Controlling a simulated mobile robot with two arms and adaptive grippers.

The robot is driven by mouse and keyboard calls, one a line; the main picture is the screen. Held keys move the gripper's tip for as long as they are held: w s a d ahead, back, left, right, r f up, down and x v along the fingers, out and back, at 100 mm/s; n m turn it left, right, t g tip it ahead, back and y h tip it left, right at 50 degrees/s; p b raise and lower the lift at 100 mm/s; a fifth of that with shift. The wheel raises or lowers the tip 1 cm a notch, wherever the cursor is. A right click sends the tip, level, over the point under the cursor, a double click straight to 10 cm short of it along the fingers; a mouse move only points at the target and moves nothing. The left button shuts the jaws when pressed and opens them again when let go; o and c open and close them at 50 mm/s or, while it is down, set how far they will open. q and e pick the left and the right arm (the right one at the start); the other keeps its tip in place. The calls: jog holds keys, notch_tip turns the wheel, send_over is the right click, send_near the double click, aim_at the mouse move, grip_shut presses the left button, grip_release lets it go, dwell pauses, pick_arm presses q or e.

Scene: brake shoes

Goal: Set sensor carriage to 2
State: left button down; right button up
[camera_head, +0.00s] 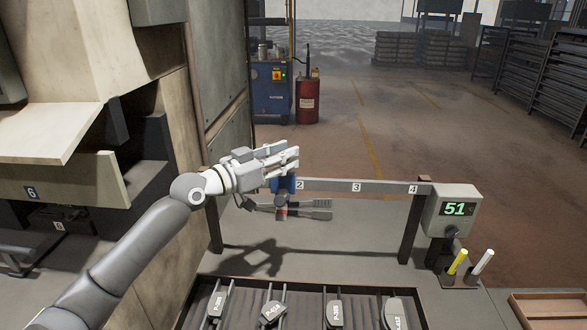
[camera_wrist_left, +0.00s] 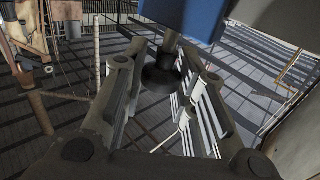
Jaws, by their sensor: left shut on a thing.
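The blue sensor carriage (camera_head: 284,187) sits on the grey rail (camera_head: 335,185), just left of the label 2 (camera_head: 300,184). Labels 3 and 4 are farther right. A stem with a red band hangs below the carriage, beside grey bar-like parts (camera_head: 318,208). My left gripper (camera_head: 288,157) is at the carriage, its fingers pointing right. In the left wrist view, a dark round stem (camera_wrist_left: 161,78) under the blue carriage block (camera_wrist_left: 185,14) lies between the fingers of my left gripper (camera_wrist_left: 164,82). Label 1 is not visible. My right gripper is not in view.
A grey display box (camera_head: 450,210) reading 51 stands at the rail's right end. Several brake shoes (camera_head: 334,313) lie in the front rack. A machine wall (camera_head: 180,170) borders the left.

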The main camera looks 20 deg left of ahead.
pick_arm(q)
jog(key=shift+s+a+f, duration=0.1)
jog(key=shift+a, duration=0.3)
jog(key=shift+d, duration=0.15)
jog(key=c, duration=1.2)
grip_release()
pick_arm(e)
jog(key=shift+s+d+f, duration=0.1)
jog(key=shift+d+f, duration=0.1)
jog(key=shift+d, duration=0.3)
pick_arm(q)
jog(key=shift+v, duration=6)
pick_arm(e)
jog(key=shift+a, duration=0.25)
